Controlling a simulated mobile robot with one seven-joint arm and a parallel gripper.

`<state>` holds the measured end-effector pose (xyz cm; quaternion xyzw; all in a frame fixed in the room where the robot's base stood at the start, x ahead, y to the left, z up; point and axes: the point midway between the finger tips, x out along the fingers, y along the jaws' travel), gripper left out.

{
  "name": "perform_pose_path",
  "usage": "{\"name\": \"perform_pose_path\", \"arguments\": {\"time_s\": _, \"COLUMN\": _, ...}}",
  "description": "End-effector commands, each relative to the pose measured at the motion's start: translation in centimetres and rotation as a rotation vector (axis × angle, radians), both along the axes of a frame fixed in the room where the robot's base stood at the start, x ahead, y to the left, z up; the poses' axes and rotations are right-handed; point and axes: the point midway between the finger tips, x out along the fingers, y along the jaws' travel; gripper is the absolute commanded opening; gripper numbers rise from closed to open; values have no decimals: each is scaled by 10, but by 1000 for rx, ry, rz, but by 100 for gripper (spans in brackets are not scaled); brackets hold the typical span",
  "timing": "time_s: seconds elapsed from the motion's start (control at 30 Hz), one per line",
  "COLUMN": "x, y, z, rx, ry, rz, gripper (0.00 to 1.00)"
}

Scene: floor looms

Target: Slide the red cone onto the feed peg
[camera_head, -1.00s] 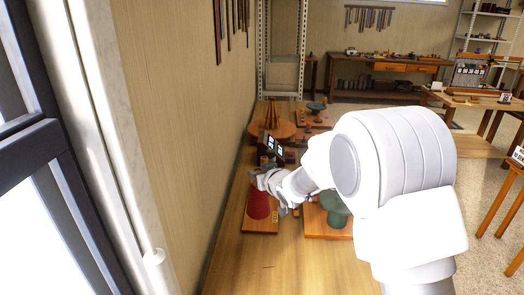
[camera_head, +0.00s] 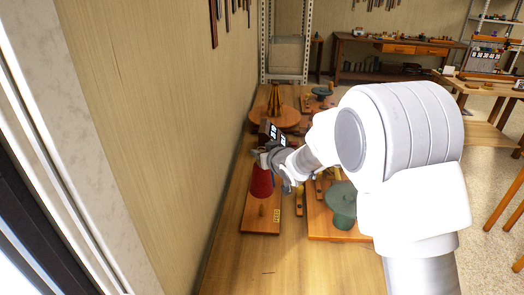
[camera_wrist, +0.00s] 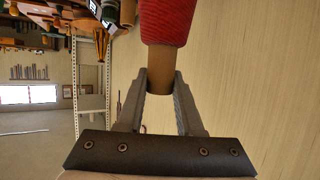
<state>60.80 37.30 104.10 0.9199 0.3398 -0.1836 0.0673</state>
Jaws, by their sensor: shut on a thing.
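The red cone (camera_head: 261,184), wound with red yarn, hangs below my gripper (camera_head: 264,158) in the head view. In the wrist view, my gripper (camera_wrist: 161,78) is shut on the bare brown tip of the cone (camera_wrist: 160,62), with the red winding (camera_wrist: 166,20) beyond it. The cone is held above an orange board (camera_head: 252,226) carrying a label. A short wooden peg (camera_head: 262,210) shows on that board just below the cone's lower end. I cannot tell from the labels which peg is the feed peg.
A green flared object (camera_head: 341,204) stands on another orange board (camera_head: 322,231) to the right. Small dark blocks with white labels (camera_head: 274,132) and a round wooden stand (camera_head: 275,116) lie farther back. The wall is close on the left; the bench front is clear.

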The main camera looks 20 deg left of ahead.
Motion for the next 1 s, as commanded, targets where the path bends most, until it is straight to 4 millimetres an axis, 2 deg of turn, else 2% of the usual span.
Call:
{"name": "perform_pose_path", "arguments": {"time_s": 0.43, "x": -1, "y": -1, "z": -1, "rx": 1, "ry": -1, "rz": -2, "gripper": 0}}
{"name": "perform_pose_path", "arguments": {"time_s": 0.8, "x": -1, "y": -1, "z": -35, "rx": 2, "ry": -1, "rz": -1, "gripper": 0}}
{"name": "perform_pose_path", "arguments": {"time_s": 1.0, "x": -1, "y": -1, "z": -46, "rx": 2, "ry": -2, "rz": -2, "gripper": 0}}
